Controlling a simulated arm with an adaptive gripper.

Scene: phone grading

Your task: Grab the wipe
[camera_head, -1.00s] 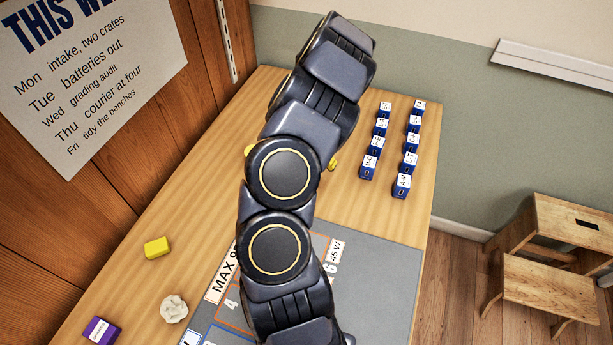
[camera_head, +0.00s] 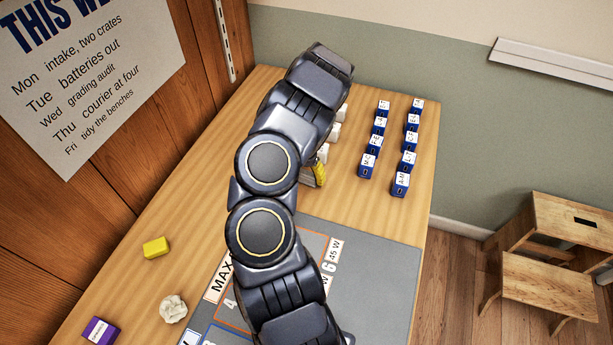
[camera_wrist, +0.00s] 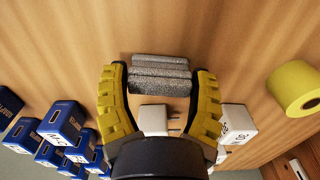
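A grey folded cloth, which looks like the wipe (camera_wrist: 160,62), lies on the wooden table in the wrist view, in flat stacked layers. My gripper (camera_wrist: 157,80) is open, with one yellow ribbed finger to the left of the grey cloth and one to the right. The cloth shows between and just beyond the fingertips. I cannot tell whether either finger touches it.
White blocks (camera_wrist: 236,122) stand near the fingers. Blue labelled blocks (camera_head: 367,166) stand in rows to the right. A yellow roll (camera_wrist: 298,88) is at the wrist view's right. A grey mat (camera_head: 375,270) lies in front.

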